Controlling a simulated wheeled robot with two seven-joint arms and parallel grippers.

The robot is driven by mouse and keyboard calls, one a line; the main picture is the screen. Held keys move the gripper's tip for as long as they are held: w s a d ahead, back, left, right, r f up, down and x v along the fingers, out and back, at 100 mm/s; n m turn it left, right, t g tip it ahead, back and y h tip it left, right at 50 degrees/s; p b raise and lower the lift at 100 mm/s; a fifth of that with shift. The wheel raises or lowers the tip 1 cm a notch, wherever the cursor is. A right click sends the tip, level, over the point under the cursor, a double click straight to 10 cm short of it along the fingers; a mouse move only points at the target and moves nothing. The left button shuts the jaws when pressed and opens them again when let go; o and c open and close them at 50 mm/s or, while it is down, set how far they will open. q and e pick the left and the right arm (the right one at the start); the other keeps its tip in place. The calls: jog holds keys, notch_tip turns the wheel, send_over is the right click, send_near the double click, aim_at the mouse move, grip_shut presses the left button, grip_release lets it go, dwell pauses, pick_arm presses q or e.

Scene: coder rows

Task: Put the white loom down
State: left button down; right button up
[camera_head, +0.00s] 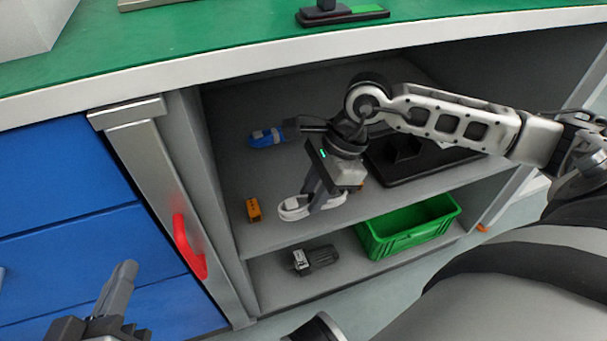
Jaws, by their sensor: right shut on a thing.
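The white loom (294,212) is a coiled white cable near the front edge of the upper shelf (275,234) inside the open cabinet. My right gripper (318,203) reaches in from the right, points downward and is shut on the loom. Its fingers hide part of the coil. I cannot tell whether the loom touches the shelf. My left gripper (118,290) is at the lower left, in front of the blue drawers. Only part of it shows, and I cannot tell whether it is open.
A small orange block (254,209) is left of the loom. A blue connector (266,138) lies further back. A black object (400,150) is behind the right arm. Below are a green crate (410,229) and a grey-black device (316,259). A red handle (189,246) juts at the left.

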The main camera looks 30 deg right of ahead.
jog(key=w, duration=0.2)
jog(key=w+d, duration=0.1)
jog(key=w, duration=0.1)
jog(key=w+b, duration=0.1)
jog(key=w, duration=0.1)
jog(key=shift+w+d+f, duration=0.1)
jog(key=shift+w+d, duration=0.2)
jog(key=shift+w, duration=0.1)
notch_tip(320, 180, down, 2)
jog(key=shift+f+b, duration=0.1)
jog(key=shift+b, duration=0.5)
jog(key=shift+f, duration=0.65)
pick_arm(q)
jog(key=shift+w+r+t+h, duration=0.25)
jog(key=shift+r+t, duration=0.1)
jog(key=shift+r, duration=0.2)
jog(key=shift+w+r+t+h, duration=0.25)
jog(key=shift+r+t, duration=0.1)
jog(key=shift+r, duration=0.2)
pick_arm(e)
jog(key=shift+r, duration=0.1)
jog(key=o, duration=0.6)
jog(key=shift+b, duration=0.3)
jog(key=o, duration=0.4)
pick_arm(q)
jog(key=shift+w+r, duration=0.1)
